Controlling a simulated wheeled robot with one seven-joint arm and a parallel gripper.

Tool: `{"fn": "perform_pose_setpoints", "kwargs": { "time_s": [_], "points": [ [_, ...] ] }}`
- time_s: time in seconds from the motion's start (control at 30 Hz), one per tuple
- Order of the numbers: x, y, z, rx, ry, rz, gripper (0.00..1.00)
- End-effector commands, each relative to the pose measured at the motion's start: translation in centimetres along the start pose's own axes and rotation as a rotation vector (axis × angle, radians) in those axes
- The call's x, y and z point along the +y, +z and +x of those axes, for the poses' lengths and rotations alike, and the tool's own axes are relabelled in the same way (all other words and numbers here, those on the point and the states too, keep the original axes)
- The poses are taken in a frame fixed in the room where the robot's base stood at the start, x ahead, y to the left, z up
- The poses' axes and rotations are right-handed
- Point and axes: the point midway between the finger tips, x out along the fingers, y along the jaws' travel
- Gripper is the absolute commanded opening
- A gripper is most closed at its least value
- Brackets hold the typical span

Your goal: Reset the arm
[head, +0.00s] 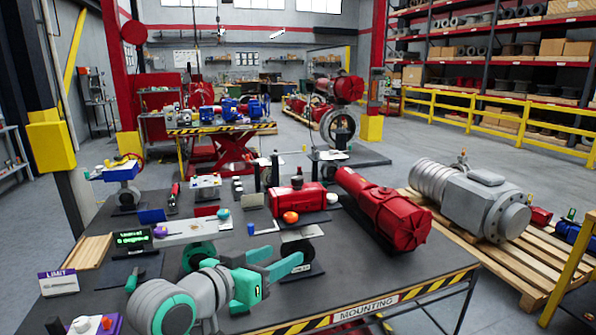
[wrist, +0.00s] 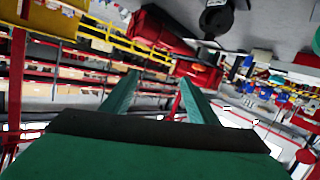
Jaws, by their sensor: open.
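My gripper (head: 287,254) is held over the front of the dark workbench (head: 400,262) in the head view, with its teal fingers pointing right. The fingers are apart with nothing between them. In the wrist view the two teal fingers (wrist: 158,77) are also spread and empty. The grey and teal arm links reach in from the bottom of the head view and cover part of the bench front. The wrist view is tilted, with shelves and a yellow rail beyond the fingers.
A large red cylinder actuator (head: 385,208) lies at the bench's right. A smaller red actuator (head: 290,197) stands behind my gripper. A green-lit display (head: 132,239), a wooden tray (head: 88,252) and a LIMIT sign (head: 59,282) are at left. A grey actuator (head: 478,200) rests on a pallet.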

Motion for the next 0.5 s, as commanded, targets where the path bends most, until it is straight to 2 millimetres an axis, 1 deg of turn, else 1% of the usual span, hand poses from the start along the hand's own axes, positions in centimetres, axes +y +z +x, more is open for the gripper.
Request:
{"fn": "perform_pose_setpoints", "kwargs": {
  "time_s": [0.03,0.17,0.2,0.27,0.4,0.47,0.5],
  "points": [
    [-0.2,1.4,0.8,0.013,-0.004,-0.033,0.54],
    [-0.7,5.0,2.5,0.062,-0.031,-0.115,0.54],
    [-0.8,6.2,3.0,0.076,-0.041,-0.139,0.54],
    [-1.0,7.9,3.6,0.097,-0.059,-0.174,0.54],
    [-1.1,12.2,4.8,0.136,-0.106,-0.246,0.54],
    [-1.1,14.2,5.0,0.151,-0.131,-0.274,0.54],
    [-1.1,15.4,5.1,0.159,-0.148,-0.29,0.54]
  ]
}}
